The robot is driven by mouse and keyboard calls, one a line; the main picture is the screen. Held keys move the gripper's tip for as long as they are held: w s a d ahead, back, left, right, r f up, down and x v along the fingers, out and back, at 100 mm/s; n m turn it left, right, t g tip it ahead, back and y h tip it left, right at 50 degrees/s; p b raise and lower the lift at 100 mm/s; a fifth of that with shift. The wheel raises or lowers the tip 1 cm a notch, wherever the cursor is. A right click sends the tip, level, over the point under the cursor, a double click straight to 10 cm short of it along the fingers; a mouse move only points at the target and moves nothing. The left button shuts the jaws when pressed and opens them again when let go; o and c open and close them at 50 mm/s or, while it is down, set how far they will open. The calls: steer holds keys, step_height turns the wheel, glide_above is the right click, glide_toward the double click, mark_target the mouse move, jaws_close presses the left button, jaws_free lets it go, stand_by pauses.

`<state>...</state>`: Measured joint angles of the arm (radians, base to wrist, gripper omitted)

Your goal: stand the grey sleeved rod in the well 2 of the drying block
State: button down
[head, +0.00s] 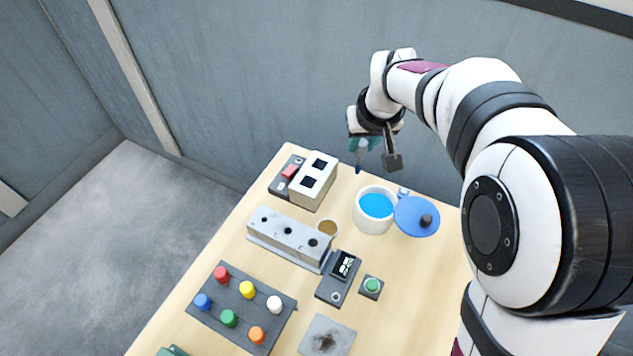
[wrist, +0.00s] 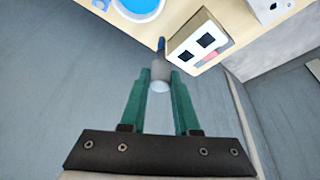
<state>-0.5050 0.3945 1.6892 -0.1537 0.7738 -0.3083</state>
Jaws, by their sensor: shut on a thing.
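The grey sleeved rod (wrist: 160,71) is between the green fingers of my gripper (wrist: 160,76) in the wrist view. Its pale end faces the camera and a dark blue tip (wrist: 161,44) sticks out at the other end. In the head view my gripper (head: 363,146) is above the table's far edge, with the blue tip (head: 358,169) hanging down. The long grey block (head: 285,240), apparently the drying block, has three round wells in a row on top and lies well to the front left of the gripper. Its wells look empty; no well number is legible.
A beige block (head: 324,165) with two square openings stands left of the gripper. A white pot (head: 372,220) of blue liquid and a blue lid (head: 416,217) are to the front right.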

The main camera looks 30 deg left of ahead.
steer(key=a+f, duration=0.3)
steer(key=s+a+f, duration=0.1)
steer(key=a+f, duration=0.3)
steer(key=s+a+f, duration=0.1)
steer(key=a+f, duration=0.2)
steer(key=shift+a+f, duration=0.25)
steer(key=shift+a, duration=0.15)
steer(key=shift+f, duration=0.6)
steer(key=c, duration=0.6)
jaws_free()
steer(key=shift+c, duration=0.2)
